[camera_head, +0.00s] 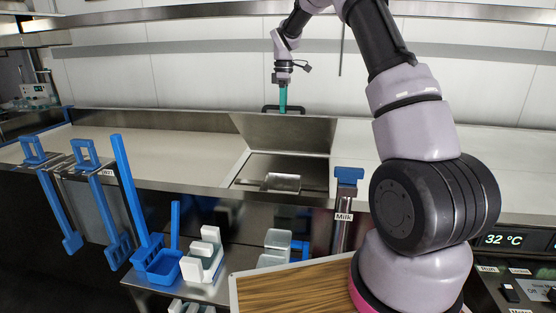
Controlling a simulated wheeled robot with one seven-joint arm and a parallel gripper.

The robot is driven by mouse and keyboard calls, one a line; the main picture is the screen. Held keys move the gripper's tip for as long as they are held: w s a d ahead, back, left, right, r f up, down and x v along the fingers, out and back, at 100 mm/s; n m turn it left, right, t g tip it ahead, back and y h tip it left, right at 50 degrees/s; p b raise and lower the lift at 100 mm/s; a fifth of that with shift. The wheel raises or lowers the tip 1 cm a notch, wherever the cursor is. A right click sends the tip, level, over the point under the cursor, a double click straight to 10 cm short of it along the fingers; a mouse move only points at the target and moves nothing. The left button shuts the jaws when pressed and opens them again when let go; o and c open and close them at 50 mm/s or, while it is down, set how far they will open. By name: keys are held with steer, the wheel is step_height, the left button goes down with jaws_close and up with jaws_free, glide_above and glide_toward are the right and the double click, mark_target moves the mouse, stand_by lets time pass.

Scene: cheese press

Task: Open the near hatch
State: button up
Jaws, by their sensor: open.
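A grey metal hatch panel (285,134) stands tilted up at the back of a recess in the counter, in the middle of the head view. A dark bar handle (270,108) is at its top edge. My gripper (283,107), with teal fingers pointing down, is at this handle; its fingertips overlap the bar, and I cannot tell whether they touch it. The gap between the fingers is too small to see. In front of the panel is a metal recess (262,165) with a small shiny metal piece (280,183) near its front edge.
Pale counter areas (165,150) flank the recess. Blue long-handled tools (133,185) hang or stand at the left. A lower shelf holds a blue container (162,266) and white blocks (205,253). A post labelled Milk (345,205) stands right of the recess. My arm covers the right side.

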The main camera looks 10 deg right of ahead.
steer(key=s+a+f, duration=0.2)
steer(key=s+f, duration=0.3)
steer(key=f, duration=0.2)
steer(key=s+a+f+t, duration=0.1)
steer(key=s+a+f, duration=0.1)
steer(key=s+f, duration=0.3)
step_height(320, 180, down, 3)
steer(key=shift+f+t+h, duration=0.1)
steer(key=shift+t+h, duration=0.2)
steer(key=shift+h, duration=0.1)
steer(key=shift+a, duration=0.1)
step_height(320, 180, up, 12)
steer(key=shift+r, duration=0.2)
stand_by(0.9)
stand_by(0.3)
